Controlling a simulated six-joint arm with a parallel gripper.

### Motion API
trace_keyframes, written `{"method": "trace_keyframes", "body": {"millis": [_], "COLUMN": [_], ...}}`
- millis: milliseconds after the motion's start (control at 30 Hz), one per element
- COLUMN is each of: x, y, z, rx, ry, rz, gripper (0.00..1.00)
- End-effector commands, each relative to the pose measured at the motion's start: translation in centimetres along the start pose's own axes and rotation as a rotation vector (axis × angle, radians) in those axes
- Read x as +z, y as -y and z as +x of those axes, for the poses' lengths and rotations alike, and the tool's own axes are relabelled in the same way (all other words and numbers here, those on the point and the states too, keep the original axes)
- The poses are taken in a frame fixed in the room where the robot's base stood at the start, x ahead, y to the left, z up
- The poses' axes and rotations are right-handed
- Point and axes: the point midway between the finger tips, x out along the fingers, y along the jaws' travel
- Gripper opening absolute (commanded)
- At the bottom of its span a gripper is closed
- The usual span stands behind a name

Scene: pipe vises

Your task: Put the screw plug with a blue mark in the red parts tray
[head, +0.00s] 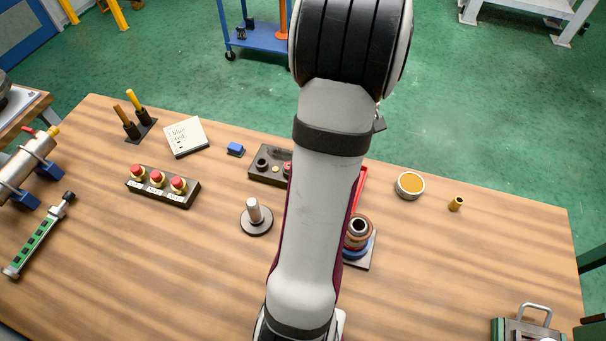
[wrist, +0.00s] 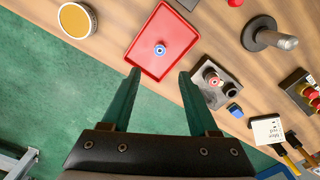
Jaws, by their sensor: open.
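The red parts tray (wrist: 188,45) lies on the table in the wrist view. In the head view my arm hides most of it and only a red edge (head: 361,185) shows. A small round screw plug with a blue ring mark (wrist: 160,49) lies inside the tray, apart from its walls. My gripper (wrist: 160,73) is open and empty. Its two fingers point toward the tray's near side in the wrist view, one on each side of the plug's line. In the head view my arm hides the gripper.
A dark block with round parts (wrist: 217,84) stands beside the tray, near a small blue block (wrist: 235,110). A round tin (head: 410,185) and brass piece (head: 456,203) stand right.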

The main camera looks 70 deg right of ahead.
Motion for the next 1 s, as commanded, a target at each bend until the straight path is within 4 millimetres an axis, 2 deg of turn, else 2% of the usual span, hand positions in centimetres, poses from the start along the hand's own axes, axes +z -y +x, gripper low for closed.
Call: {"method": "trace_keyframes", "body": {"millis": [67, 133, 167, 233, 267, 300, 333, 367, 400, 433, 500, 600, 633, 733, 1000], "x": [-0.1, -0.3, -0.2, 1.2, 2.6, 5.1, 7.5, 10.2, 13.9, 16.7, 22.5, 28.1, 29.1, 30.8, 30.9], "y": [0.9, 4.4, 6.7, 13.9, 17.1, 21.4, 24.2, 26.6, 29.0, 30.2, 31.5, 31.1, 30.8, 30.2, 30.2], "z": [-0.3, -1.3, -2.0, -3.9, -4.8, -5.8, -6.4, -6.9, -7.4, -7.6, -7.7, -7.3, -7.2, -7.0, -6.9], "rx": [-0.001, -0.007, -0.013, -0.030, -0.040, -0.053, -0.063, -0.073, -0.084, -0.092, -0.104, -0.107, -0.107, -0.106, -0.105], "ry": [-0.002, -0.005, -0.006, -0.007, -0.007, -0.001, 0.007, 0.015, 0.029, 0.040, 0.069, 0.103, 0.111, 0.125, 0.127], "rz": [-0.011, -0.047, -0.069, -0.143, -0.178, -0.228, -0.268, -0.307, -0.358, -0.394, -0.470, -0.544, -0.558, -0.581, -0.581], "gripper": [0.60, 0.60, 0.60, 0.60, 0.60, 0.60, 0.60, 0.60, 0.60, 0.60, 0.60, 0.60, 0.60, 0.60, 0.60]}}
